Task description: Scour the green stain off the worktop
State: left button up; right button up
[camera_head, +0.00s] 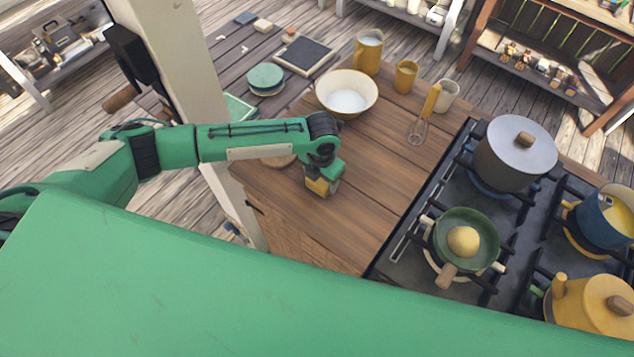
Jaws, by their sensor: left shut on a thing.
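The wooden worktop (375,160) lies in the middle of the head view. My left arm reaches over it from the left, and my left gripper (323,182) points down at its surface near the front left. The gripper is shut on a small yellow block (321,187), seemingly a sponge, mostly hidden by the gripper. I cannot tell whether the block touches the wood. No green stain shows on the visible wood; the part under the gripper and arm is hidden. My right gripper is not in view.
A round wooden item (278,161) is partly hidden behind my arm. The stove at right holds a grey pot (515,152) and a green pan (466,238). A post (176,60) rises at left.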

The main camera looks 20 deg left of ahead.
pick_arm(q)
jog(key=shift+w+d, duration=0.15)
jog(key=shift+w, duration=0.3)
jog(key=shift+w, duration=0.1)
jog(key=shift+w+d+b, duration=0.3)
jog(key=shift+w+b, duration=0.05)
jog(key=shift+w, duration=0.25)
jog(key=shift+w+d+b, duration=0.25)
jog(key=shift+w+b, duration=0.1)
jog(key=shift+w, duration=0.2)
jog(key=shift+f, duration=0.1)
jog(key=shift+w+d+b, duration=0.35)
jog(key=shift+w+b, duration=0.2)
jog(key=shift+w, duration=0.3)
jog(key=shift+w+d, duration=0.2)
jog(key=shift+w, duration=0.25)
